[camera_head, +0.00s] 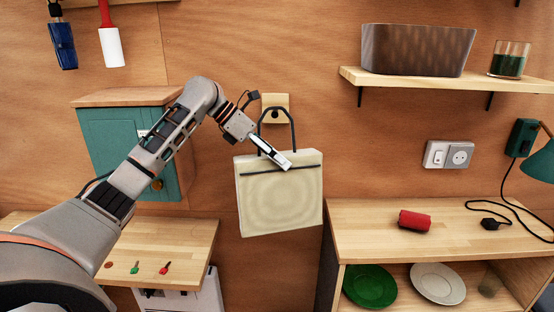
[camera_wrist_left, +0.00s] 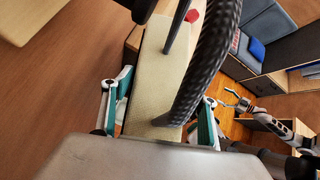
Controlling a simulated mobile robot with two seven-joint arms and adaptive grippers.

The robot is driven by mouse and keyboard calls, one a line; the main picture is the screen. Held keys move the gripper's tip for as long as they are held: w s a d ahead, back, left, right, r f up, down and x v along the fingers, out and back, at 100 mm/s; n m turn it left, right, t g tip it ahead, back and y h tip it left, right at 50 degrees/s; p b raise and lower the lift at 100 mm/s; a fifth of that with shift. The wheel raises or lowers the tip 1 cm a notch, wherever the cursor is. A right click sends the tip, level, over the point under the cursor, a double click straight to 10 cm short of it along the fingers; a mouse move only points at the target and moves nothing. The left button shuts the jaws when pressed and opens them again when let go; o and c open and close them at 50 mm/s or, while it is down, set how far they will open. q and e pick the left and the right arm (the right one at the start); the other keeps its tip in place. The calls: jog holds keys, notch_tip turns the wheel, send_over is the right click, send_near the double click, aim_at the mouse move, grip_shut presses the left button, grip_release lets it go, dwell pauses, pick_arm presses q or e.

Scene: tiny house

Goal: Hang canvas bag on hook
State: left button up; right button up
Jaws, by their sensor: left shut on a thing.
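The canvas bag (camera_head: 282,205) is cream, with a dark strip near its top and a dark looped handle (camera_head: 293,125). It hangs upright in front of the wall. My left gripper (camera_head: 280,160) is shut on the bag's top edge. In the left wrist view, the bag (camera_wrist_left: 160,75) lies between the fingers, and the thick dark handle crosses close to the camera. The hook is on a small wooden plate (camera_head: 270,100) on the wall. The handle's top overlaps it; I cannot tell whether it is over the hook. My right gripper (camera_wrist_left: 238,101) shows open and empty in the left wrist view.
A teal cabinet (camera_head: 97,125) is on the left wall. A shelf (camera_head: 420,84) with a dark basket (camera_head: 416,50) is at upper right. A wooden counter (camera_head: 360,215) with a red can (camera_head: 414,221) stands at right. The wall around the hook plate is clear.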

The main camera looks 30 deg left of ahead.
pick_arm(q)
jog(key=shift+w+a, duration=0.45)
jog(key=shift+w, duration=0.35)
jog(key=shift+w+a, duration=0.45)
jog(key=shift+w, duration=0.3)
jog(key=shift+w+a+f, duration=0.35)
jog(key=shift+w+f, duration=0.15)
jog(key=shift+f, duration=0.05)
jog(key=o, duration=2.1)
jog(key=shift+c, duration=0.2)
jog(key=shift+f, duration=0.15)
